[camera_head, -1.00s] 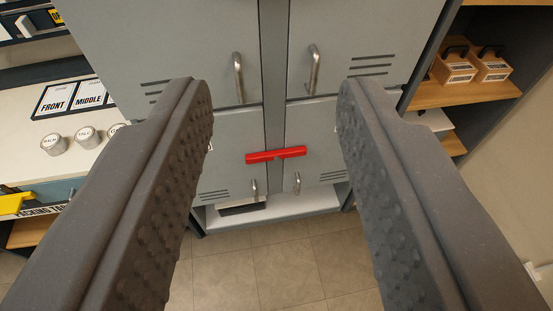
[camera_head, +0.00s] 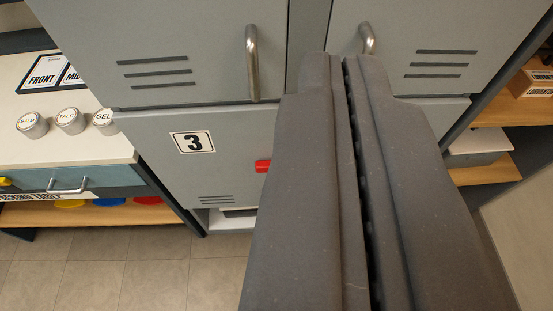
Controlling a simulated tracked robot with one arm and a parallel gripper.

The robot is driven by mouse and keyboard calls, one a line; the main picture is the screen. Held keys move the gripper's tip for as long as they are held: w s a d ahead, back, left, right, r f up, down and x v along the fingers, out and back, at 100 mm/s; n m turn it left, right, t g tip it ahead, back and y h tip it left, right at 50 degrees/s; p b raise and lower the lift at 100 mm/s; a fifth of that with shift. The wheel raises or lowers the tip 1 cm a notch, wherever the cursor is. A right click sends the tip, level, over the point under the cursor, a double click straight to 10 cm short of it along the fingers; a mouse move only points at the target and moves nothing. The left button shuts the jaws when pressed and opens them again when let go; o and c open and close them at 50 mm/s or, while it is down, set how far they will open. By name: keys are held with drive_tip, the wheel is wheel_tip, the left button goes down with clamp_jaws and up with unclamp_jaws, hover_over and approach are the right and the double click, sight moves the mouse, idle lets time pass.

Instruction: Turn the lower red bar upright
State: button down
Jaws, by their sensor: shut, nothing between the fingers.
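The lower red bar (camera_head: 262,166) shows only as a short red end just left of my gripper, at the inner edge of the grey locker door marked 3 (camera_head: 215,185). The rest of it is hidden behind the fingers, so I cannot tell its full tilt. My gripper (camera_head: 343,65) is shut and empty, its two dark fingers pressed together. The fingers stand in front of the lower doors, and I cannot tell whether they touch the bar.
Upper locker doors carry metal handles (camera_head: 252,63). A white table (camera_head: 75,150) with several labelled round tins (camera_head: 68,121) stands at the left. Wooden shelves (camera_head: 485,175) with boxes are at the right. The tiled floor (camera_head: 110,275) is clear at the lower left.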

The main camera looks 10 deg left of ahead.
drive_tip(key=w+a+f+y+b, duration=0.1)
drive_tip(key=w+f, duration=0.5)
drive_tip(key=f, duration=0.5)
drive_tip(key=w+a+f+n, duration=0.1)
drive_tip(key=w+f, duration=0.4)
drive_tip(key=f, duration=0.6)
drive_tip(key=w+a+f+y+b, duration=0.1)
drive_tip(key=w+f, duration=0.5)
drive_tip(key=f, duration=0.4)
wheel_tip(320, 180, down, 14)
drive_tip(key=a+y, duration=0.1)
drive_tip(key=a, duration=0.1)
drive_tip(key=shift+w+n+b, duration=0.35)
drive_tip(key=shift+n+b, duration=0.05)
drive_tip(key=w+a+f+b, duration=0.1)
drive_tip(key=w+f+b, duration=0.2)
drive_tip(key=w+f, duration=0.3)
drive_tip(key=shift+x, duration=1.8)
drive_tip(key=shift+a+r, duration=0.1)
